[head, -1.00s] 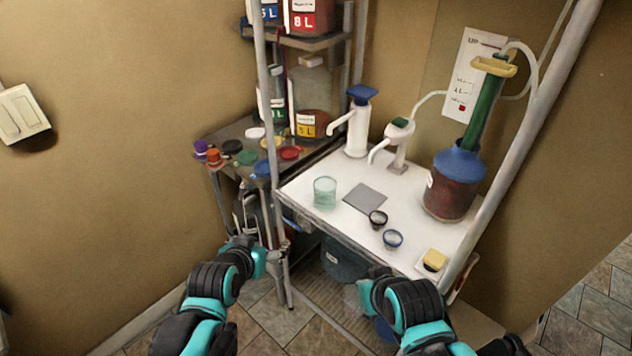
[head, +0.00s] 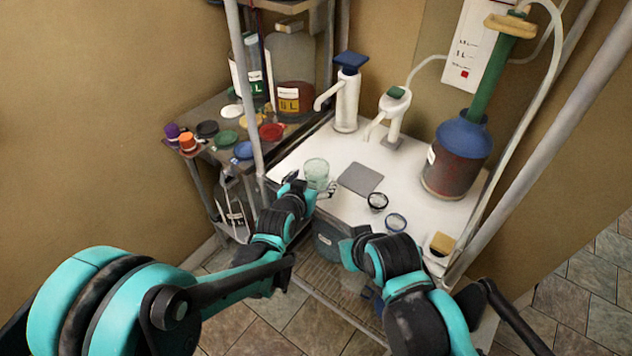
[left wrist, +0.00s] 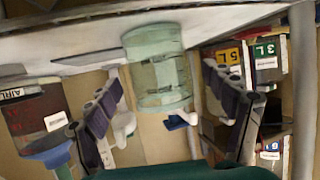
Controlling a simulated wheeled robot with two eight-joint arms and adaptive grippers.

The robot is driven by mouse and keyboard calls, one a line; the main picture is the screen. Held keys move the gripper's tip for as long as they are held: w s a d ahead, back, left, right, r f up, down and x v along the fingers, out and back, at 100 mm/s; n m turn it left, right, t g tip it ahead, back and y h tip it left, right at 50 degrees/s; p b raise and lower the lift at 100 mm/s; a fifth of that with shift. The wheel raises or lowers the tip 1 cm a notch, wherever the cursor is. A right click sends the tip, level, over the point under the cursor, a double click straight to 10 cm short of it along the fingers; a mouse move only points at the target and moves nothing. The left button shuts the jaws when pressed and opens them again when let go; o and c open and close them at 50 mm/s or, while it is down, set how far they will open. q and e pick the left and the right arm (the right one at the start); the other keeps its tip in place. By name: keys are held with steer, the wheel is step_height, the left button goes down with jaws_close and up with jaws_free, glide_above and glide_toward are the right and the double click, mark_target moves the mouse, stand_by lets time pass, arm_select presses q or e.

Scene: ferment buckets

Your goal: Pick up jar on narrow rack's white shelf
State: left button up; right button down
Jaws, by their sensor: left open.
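The jar, a clear pale-green glass one (head: 316,172), stands upright on the narrow rack's white shelf (head: 300,152) near its left front edge. My left gripper (head: 312,186) is open at the jar's front side, its fingers spread to left and right. In the left wrist view, which is upside down, the jar (left wrist: 157,68) appears between the two spread fingers, with a gap on each side. My right arm's end (head: 352,252) is low in front of the shelf; I cannot make out its fingers.
On the shelf are a grey square pad (head: 361,178), two small dark-rimmed cups (head: 377,202) (head: 396,223), white pump dispensers (head: 347,100) and a blue-topped red-brown vessel (head: 455,160). Rack posts (head: 245,90) frame it. A dark side rack (head: 215,108) holds coloured lids and jugs.

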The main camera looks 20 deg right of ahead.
arm_select(q)
steer(key=x, duration=0.3)
steer(key=shift+s, duration=0.15)
steer(key=shift+c, duration=0.9)
steer(key=c, duration=1.2)
steer(key=shift+r, duration=0.1)
